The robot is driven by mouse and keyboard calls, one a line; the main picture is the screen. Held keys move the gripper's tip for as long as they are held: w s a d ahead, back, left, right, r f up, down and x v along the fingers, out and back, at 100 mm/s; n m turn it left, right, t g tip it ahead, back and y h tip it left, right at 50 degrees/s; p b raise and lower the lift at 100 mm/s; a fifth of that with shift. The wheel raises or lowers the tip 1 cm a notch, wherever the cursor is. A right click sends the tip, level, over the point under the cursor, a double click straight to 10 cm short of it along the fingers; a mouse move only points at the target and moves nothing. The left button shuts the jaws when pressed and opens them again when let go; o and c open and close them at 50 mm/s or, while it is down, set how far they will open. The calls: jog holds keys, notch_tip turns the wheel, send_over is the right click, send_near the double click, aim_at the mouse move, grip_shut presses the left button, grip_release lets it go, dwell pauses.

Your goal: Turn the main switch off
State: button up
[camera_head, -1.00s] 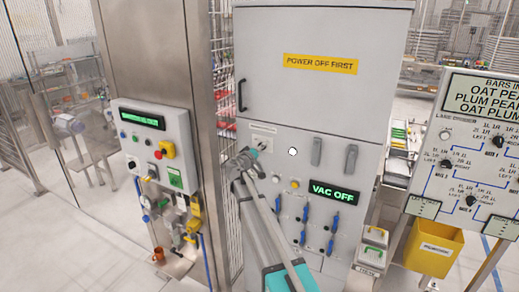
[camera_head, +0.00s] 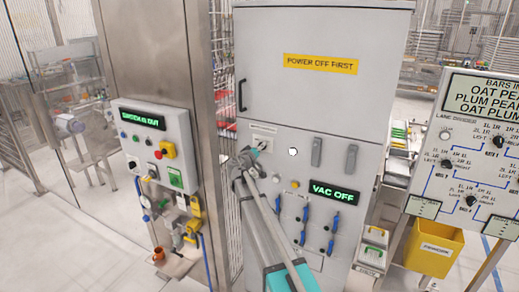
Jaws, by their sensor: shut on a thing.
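A tall grey cabinet (camera_head: 295,105) stands in the middle, with a yellow sign reading POWER OFF FIRST (camera_head: 321,64). My gripper (camera_head: 251,157) is at the cabinet's left front, just below a small white label (camera_head: 264,141). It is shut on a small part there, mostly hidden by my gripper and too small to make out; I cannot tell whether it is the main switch. A green display (camera_head: 334,192) on the cabinet reads VAC OFF. A red knob on a yellow plate (camera_head: 166,150) sits on the control box to the left, apart from my gripper.
Two grey levers (camera_head: 316,151) (camera_head: 351,159) and several blue-handled valves (camera_head: 303,222) are on the cabinet front. The control box (camera_head: 130,147) hangs on a steel column at left. A yellow bin (camera_head: 433,250) and a white board (camera_head: 475,150) stand at right.

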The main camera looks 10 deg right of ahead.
jog(key=shift+n, duration=0.4)
jog(key=n, duration=0.3)
jog(key=shift+n, duration=0.3)
jog(key=n, duration=0.4)
jog(key=shift+f, duration=0.1)
jog(key=n, duration=0.9)
jog(key=shift+f+n, duration=0.1)
jog(key=shift+n, duration=0.2)
jog(key=o, duration=1.2)
jog(key=shift+c, duration=0.2)
